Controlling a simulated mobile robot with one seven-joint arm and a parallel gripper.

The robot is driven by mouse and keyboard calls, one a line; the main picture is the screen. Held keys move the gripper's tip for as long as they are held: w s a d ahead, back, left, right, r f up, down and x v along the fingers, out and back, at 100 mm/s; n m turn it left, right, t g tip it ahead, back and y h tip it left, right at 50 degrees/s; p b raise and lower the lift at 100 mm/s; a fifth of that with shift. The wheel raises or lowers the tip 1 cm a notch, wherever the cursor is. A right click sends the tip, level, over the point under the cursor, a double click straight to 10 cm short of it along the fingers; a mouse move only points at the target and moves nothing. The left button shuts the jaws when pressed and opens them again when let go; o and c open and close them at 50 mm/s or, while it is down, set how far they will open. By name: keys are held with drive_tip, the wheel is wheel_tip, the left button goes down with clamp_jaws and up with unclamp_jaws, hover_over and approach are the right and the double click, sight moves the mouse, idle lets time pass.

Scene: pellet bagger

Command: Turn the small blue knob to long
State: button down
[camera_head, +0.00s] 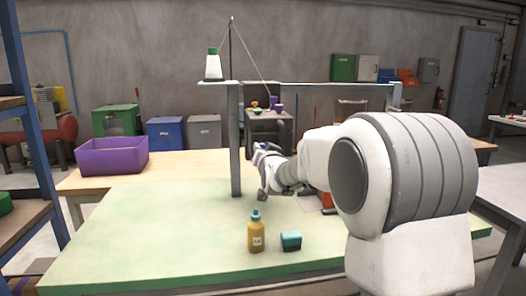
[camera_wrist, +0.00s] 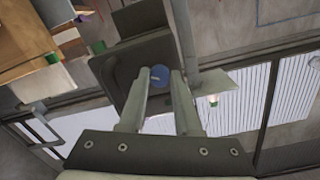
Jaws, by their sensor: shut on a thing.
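The small blue knob (camera_wrist: 159,76) shows in the wrist view as a round blue disc with a pale mark on its face. It sits on a dark grey panel (camera_wrist: 128,72). My gripper (camera_wrist: 160,84) has one finger on each side of the knob and is shut on it. In the head view my gripper (camera_head: 261,151) is at the grey machine (camera_head: 283,124) behind the green table, and my arm hides part of the machine. The knob's markings and setting are too small to read.
A grey post (camera_head: 235,145) stands just left of my gripper. A yellow bottle (camera_head: 256,234) and a teal-topped block (camera_head: 291,240) stand on the green table (camera_head: 150,225). A purple bin (camera_head: 112,157) is at the left. The table's left part is clear.

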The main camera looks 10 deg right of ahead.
drive_tip(key=c, duration=0.6)
unclamp_jaws()
drive_tip(key=s+p, duration=0.1)
drive_tip(key=s, duration=1.6)
drive_tip(key=shift+s+a+r, duration=0.2)
drive_tip(key=shift+r, duration=0.15)
